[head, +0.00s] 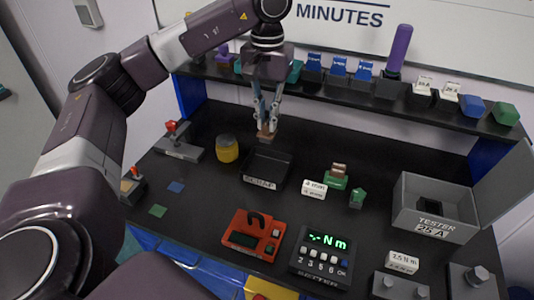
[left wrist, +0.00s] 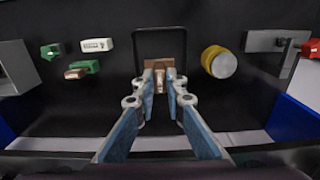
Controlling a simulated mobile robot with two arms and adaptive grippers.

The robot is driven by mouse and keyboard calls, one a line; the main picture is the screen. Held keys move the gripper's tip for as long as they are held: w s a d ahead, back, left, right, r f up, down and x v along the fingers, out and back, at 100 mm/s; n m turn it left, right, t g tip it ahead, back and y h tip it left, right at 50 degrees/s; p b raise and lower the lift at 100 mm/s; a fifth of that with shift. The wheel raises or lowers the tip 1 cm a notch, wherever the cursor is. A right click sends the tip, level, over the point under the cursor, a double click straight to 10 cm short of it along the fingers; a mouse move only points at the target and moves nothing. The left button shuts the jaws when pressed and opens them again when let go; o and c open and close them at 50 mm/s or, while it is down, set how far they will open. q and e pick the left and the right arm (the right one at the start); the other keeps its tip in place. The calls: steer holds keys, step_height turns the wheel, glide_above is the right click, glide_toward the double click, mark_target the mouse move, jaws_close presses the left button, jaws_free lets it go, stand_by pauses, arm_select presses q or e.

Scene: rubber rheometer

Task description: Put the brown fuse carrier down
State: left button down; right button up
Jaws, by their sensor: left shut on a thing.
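The brown fuse carrier (head: 266,136) is held between the fingertips of my left gripper (head: 267,127). In the left wrist view the carrier (left wrist: 163,76) sits between the two fingers of the gripper (left wrist: 160,82). The gripper points down at the back edge of a black open tray (head: 270,168) with a label that seems to read SCRAP. The carrier appears above the tray's rear rim; its exact height is hard to tell. The tray's outline also shows in the left wrist view (left wrist: 160,31). My right gripper is not in view.

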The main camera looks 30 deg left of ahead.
mark_target(266, 141)
arm_select(q)
step_height(266, 141, down, 7)
steer(key=shift+r+p, duration=0.1)
steer(key=shift+p, duration=0.7)
step_height(266, 141, down, 3)
steer(key=shift+f+p, duration=0.2)
steer(key=shift+p, duration=0.4)
steer(key=shift+f, duration=0.4)
steer(key=shift+f, duration=0.15)
steer(key=c, duration=2)
jaws_free()
